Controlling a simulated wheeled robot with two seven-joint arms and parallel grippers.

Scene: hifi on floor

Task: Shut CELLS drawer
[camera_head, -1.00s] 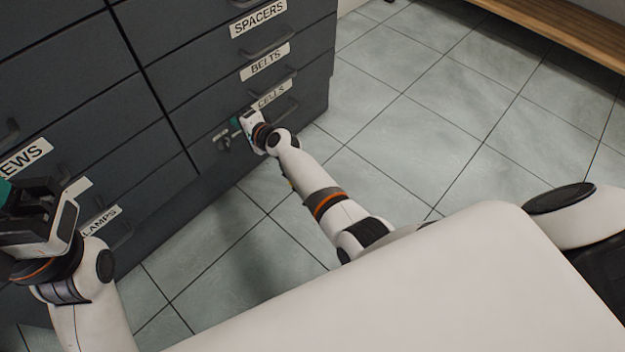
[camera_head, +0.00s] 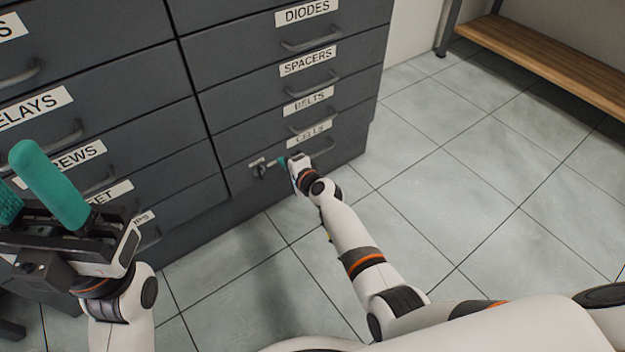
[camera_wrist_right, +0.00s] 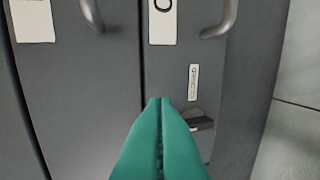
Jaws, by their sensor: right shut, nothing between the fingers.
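The CELLS drawer (camera_head: 345,138) is the lowest labelled drawer in the right column of the dark grey cabinet. Its front looks flush or nearly flush with the drawers above; I cannot tell if a small gap remains. My right gripper (camera_head: 283,161) is at the left part of this drawer, beside its label and handle, partly hidden by my wrist. In the right wrist view its teal fingers (camera_wrist_right: 160,101) are pressed together and empty, pointing at the drawer front; contact is unclear. My left gripper (camera_head: 32,190) is raised at the left, its teal fingers apart and empty.
A small dark latch (camera_head: 261,170) sits on the drawer front left of my right gripper; it also shows in the right wrist view (camera_wrist_right: 200,122). The BELTS drawer (camera_head: 275,125) is directly above. Tiled floor (camera_head: 470,180) is open to the right, with a wooden bench (camera_head: 550,60) behind.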

